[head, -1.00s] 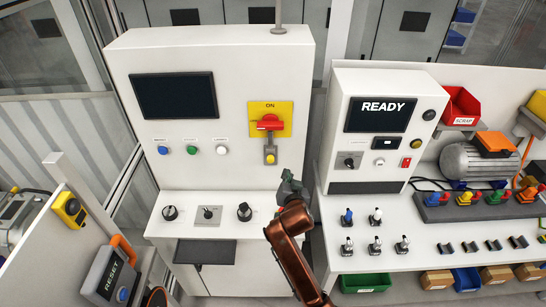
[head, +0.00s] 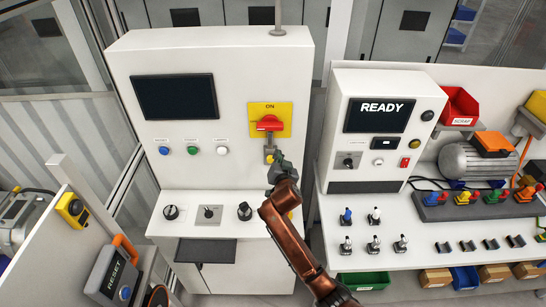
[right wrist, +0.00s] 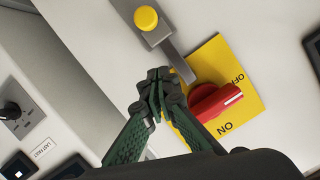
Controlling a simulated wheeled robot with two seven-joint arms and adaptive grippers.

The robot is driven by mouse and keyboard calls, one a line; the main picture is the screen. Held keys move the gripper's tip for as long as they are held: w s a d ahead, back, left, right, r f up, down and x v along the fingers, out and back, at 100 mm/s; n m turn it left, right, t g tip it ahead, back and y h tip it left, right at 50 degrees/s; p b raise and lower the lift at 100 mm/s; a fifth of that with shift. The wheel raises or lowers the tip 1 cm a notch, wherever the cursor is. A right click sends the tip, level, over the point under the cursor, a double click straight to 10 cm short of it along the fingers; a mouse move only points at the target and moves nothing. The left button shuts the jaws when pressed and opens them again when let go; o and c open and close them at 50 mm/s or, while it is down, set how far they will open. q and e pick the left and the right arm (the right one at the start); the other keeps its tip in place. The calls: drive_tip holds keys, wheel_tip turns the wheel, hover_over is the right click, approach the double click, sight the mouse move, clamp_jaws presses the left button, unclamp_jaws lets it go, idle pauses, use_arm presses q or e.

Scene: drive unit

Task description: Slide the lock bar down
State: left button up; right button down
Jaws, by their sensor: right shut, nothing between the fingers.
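The red rotary switch (head: 269,124) sits on a yellow plate (head: 256,108) marked ON, on the white cabinet's front; it also shows in the right wrist view (right wrist: 214,100). The lock bar, a grey bar with a yellow knob, lies just below the switch. In the right wrist view its slim grey part (right wrist: 181,66) reaches the plate's edge, and its knob (right wrist: 146,18) is clear. My right gripper (right wrist: 157,80) is shut and empty, with its tips beside the slim part; I cannot tell if they touch. In the head view the right gripper (head: 274,168) partly covers the bar. My left gripper is out of view.
Blue, green and white buttons (head: 193,150) sit left of the switch. A ledge with black knobs (head: 244,211) juts out below. The cabinet front around the bar is clear.

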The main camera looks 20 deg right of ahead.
sight(272, 151)
drive_tip(key=shift+w+a+f+p, duration=0.25)
drive_tip(key=shift+w+f+p, duration=0.1)
drive_tip(key=shift+w+f, duration=0.7)
drive_tip(key=shift+w+a+f+p, duration=0.3)
drive_tip(key=shift+w+f, duration=0.4)
drive_tip(key=shift+f, duration=0.5)
wheel_tip(272, 151, down, 5)
drive_tip(key=b, duration=0.4)
drive_tip(key=shift+r, duration=0.15)
drive_tip(key=shift+d, duration=0.1)
